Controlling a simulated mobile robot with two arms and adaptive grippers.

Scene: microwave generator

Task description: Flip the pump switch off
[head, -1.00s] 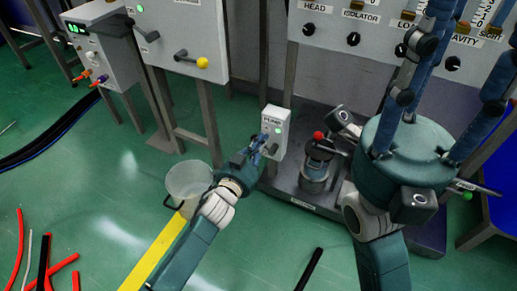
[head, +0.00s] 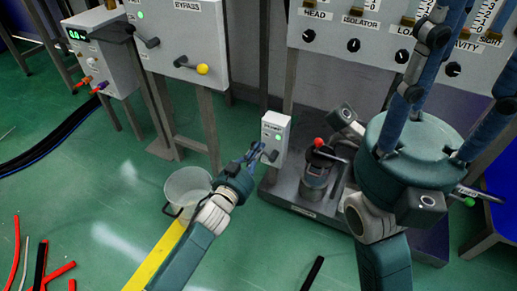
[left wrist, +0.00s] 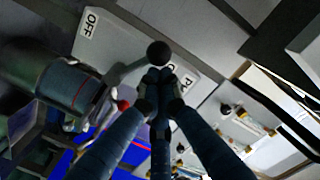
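The pump switch box (head: 275,138) is small and pale, with a lit green light, and stands at mid-frame in the head view. Its lever (head: 269,156) is low on its front, partly behind my fingers. My left gripper (head: 256,151) is at the box's lower left, its fingers together. In the left wrist view the black lever knob (left wrist: 159,52) is just beyond the closed fingertips (left wrist: 159,76); contact is unclear. The OFF label (left wrist: 90,22) shows at the upper left of the panel. My right gripper (head: 450,75) is large at right, its fingers spread and their ends cut off.
A clear bucket (head: 187,190) stands on the floor left of my left forearm. A red-topped device (head: 317,165) sits on the grey base right of the box. The bypass panel (head: 180,45) and knob panel (head: 375,35) stand behind. Loose tubes lie at lower left.

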